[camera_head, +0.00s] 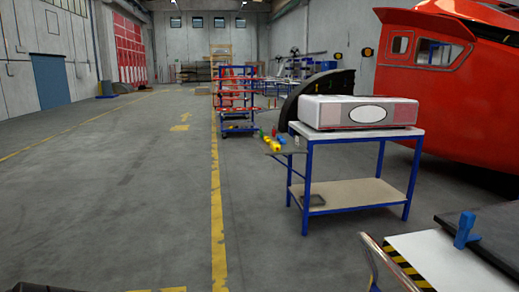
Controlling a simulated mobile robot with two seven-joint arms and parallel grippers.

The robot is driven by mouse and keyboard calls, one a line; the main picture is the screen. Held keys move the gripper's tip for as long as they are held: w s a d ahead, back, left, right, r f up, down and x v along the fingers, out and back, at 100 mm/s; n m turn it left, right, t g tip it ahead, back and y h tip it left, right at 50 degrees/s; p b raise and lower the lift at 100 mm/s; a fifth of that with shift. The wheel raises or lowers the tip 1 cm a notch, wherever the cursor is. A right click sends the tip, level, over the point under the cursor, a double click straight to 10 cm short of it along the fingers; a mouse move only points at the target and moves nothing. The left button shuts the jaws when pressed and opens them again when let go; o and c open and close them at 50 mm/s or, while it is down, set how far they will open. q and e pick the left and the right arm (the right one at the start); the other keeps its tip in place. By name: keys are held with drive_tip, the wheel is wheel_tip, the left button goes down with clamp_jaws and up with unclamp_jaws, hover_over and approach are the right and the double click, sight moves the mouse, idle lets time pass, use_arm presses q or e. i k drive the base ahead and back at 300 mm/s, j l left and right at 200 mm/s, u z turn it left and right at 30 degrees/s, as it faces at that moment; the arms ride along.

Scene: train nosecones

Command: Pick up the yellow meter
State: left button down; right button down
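Small yellow items (274,145) lie on a small grey surface (287,149) just left of the blue-framed table, in the middle distance. They are too small to tell whether one of them is the yellow meter. Small red, blue and green items lie close around them. Neither of my grippers shows in the head view, so their state cannot be seen.
A blue-framed table (360,192) carries a white box-shaped unit (358,112). A white-topped cart (440,262) with a striped edge stands at the lower right. A blue trolley (238,128) stands farther back. A red train nose (450,110) fills the right. The left floor is clear.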

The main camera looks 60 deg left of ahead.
sight(274, 145)
drive_tip(key=u, duration=1.65)
drive_tip(key=i+j, duration=0.25)
drive_tip(key=j, duration=0.15)
drive_tip(key=i+j, duration=0.25)
drive_tip(key=j, duration=0.2)
drive_tip(key=i+j, duration=0.25)
drive_tip(key=j, duration=0.15)
drive_tip(key=i+j+u, duration=0.1)
drive_tip(key=i+j, duration=0.15)
drive_tip(key=j, duration=0.15)
drive_tip(key=i+j, duration=0.2)
drive_tip(key=i, duration=0.3)
drive_tip(key=i+j+u, duration=0.1)
drive_tip(key=i, duration=0.4)
drive_tip(key=i+l, duration=0.2)
drive_tip(key=i, duration=0.25)
drive_tip(key=i+l+u, duration=0.1)
drive_tip(key=i, duration=0.4)
drive_tip(key=i+l, duration=0.25)
drive_tip(key=l, duration=0.15)
drive_tip(key=i+l+u, duration=0.1)
drive_tip(key=i+l, duration=0.15)
drive_tip(key=l, duration=0.15)
